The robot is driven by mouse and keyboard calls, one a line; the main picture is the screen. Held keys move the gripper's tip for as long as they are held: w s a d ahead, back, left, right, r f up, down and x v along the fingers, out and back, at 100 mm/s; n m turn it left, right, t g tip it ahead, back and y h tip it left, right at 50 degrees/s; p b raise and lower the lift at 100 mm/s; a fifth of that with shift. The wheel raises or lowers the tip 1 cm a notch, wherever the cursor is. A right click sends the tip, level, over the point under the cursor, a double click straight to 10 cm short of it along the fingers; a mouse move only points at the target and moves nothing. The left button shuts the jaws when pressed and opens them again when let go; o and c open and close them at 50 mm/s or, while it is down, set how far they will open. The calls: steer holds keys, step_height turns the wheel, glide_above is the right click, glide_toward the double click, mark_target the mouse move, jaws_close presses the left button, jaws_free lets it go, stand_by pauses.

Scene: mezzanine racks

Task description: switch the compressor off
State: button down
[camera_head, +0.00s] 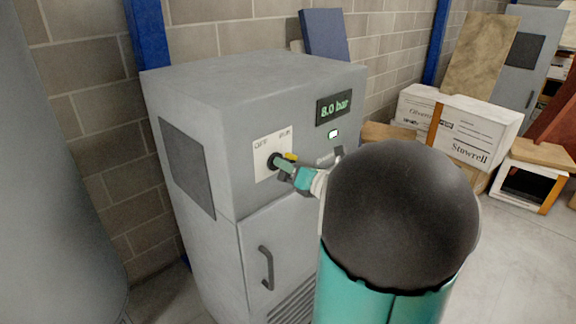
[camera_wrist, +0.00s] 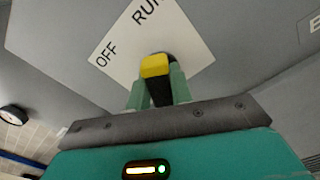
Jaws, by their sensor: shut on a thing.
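The compressor is a grey cabinet (camera_head: 200,100) with a display reading 8.0 bar (camera_head: 333,107) and a lit white indicator under it. A white plate (camera_head: 264,148) on its front is marked OFF at the left and RUN at the right. On the plate is a rotary switch with a yellow tip (camera_head: 291,156), also seen in the wrist view (camera_wrist: 155,66). My gripper (camera_wrist: 156,85) is shut on this switch handle, one finger on each side. In the head view, my arm hides part of the cabinet's right front. The yellow tip sits nearer the RUN side in the head view.
A door handle (camera_head: 266,268) and vent slots lie below the switch on the cabinet front. White cartons (camera_head: 470,130) and boards stand at the right by the wall. A large grey rounded surface (camera_head: 50,180) fills the left edge. Some floor shows clear at the right.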

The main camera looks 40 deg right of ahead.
steer(key=n, duration=0.7)
steer(key=shift+a, duration=0.25)
steer(key=n, duration=0.6)
steer(key=shift+a+n, duration=0.15)
steer(key=shift+n, duration=0.25)
steer(key=c, duration=1.2)
jaws_free()
steer(key=shift+s, duration=0.1)
steer(key=shift+c, duration=0.2)
steer(key=s, duration=1.3)
steer(key=shift+s, duration=0.35)
